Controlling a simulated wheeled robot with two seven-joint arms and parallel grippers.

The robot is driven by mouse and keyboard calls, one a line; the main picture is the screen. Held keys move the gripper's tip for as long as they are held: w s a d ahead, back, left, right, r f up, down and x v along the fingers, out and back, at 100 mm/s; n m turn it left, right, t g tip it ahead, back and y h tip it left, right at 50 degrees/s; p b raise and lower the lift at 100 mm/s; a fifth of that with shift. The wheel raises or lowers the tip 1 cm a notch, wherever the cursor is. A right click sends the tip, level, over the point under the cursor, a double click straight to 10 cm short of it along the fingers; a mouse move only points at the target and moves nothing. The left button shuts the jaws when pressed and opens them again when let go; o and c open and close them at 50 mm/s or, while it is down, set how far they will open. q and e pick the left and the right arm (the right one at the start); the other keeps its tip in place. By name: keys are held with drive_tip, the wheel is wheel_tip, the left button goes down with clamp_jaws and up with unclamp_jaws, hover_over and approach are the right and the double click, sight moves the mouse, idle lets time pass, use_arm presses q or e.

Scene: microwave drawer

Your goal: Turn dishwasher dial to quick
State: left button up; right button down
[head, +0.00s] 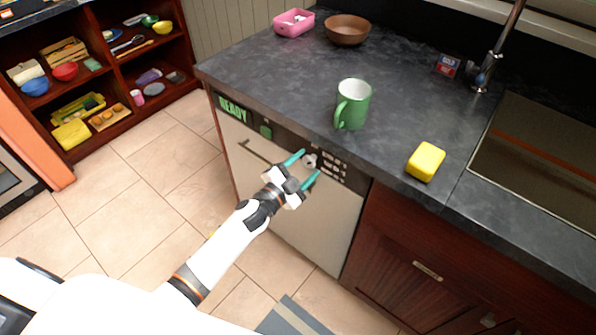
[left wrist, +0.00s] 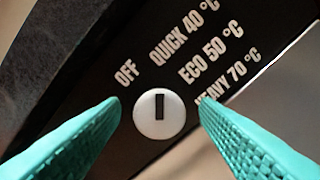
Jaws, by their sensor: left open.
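The dishwasher (head: 300,215) is built in under the counter, with a dark control panel along its top. Its dial (left wrist: 147,123) is a round white knob with a dark slot that runs straight up in the left wrist view. The labels OFF, QUICK 40 °C, ECO 50 °C and HEAVY 70 °C fan out above and to the right of it. The slot's upper end lies toward the start of the QUICK label. My left gripper (head: 309,163) is open at the panel, with one teal finger on each side of the dial. A gap shows beside the knob. My right gripper is out of view.
A green mug (head: 352,105) and a yellow sponge (head: 426,161) stand on the counter above. A green READY display (head: 232,108) is at the panel's left end, above the door handle (head: 262,152). The tiled floor at left is clear.

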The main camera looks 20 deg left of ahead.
use_arm(q)
drive_tip(key=b+v, duration=0.1)
drive_tip(key=v, duration=1.1)
drive_tip(key=s+a+f+n+g+y, duration=0.1)
drive_tip(key=s+f+n+g+y, duration=0.15)
drive_tip(key=f, duration=0.65)
drive_tip(key=s+a+f+n+g+y, duration=0.15)
drive_tip(key=s+f, duration=0.25)
drive_tip(key=f, duration=0.4)
drive_tip(key=s+a+f+n+g+y, duration=0.1)
drive_tip(key=s+a+f+n+g, duration=0.15)
drive_tip(key=f, duration=0.65)
drive_tip(key=s+d+f+n+g, duration=0.1)
drive_tip(key=s+f+g, duration=0.2)
drive_tip(key=s+f, duration=0.3)
drive_tip(key=s+d+f+n+g, duration=0.1)
drive_tip(key=s+f+g, duration=0.2)
drive_tip(key=s, duration=1.1)
drive_tip(key=s+f+n+g+y+p, duration=0.1)
drive_tip(key=s+f+n+g, duration=0.1)
drive_tip(key=s+f, duration=0.6)
drive_tip(key=shift+s+d+f+g, duration=0.3)
drive_tip(key=shift+s+d+g, duration=0.1)
drive_tip(key=shift+s+g, duration=0.45)
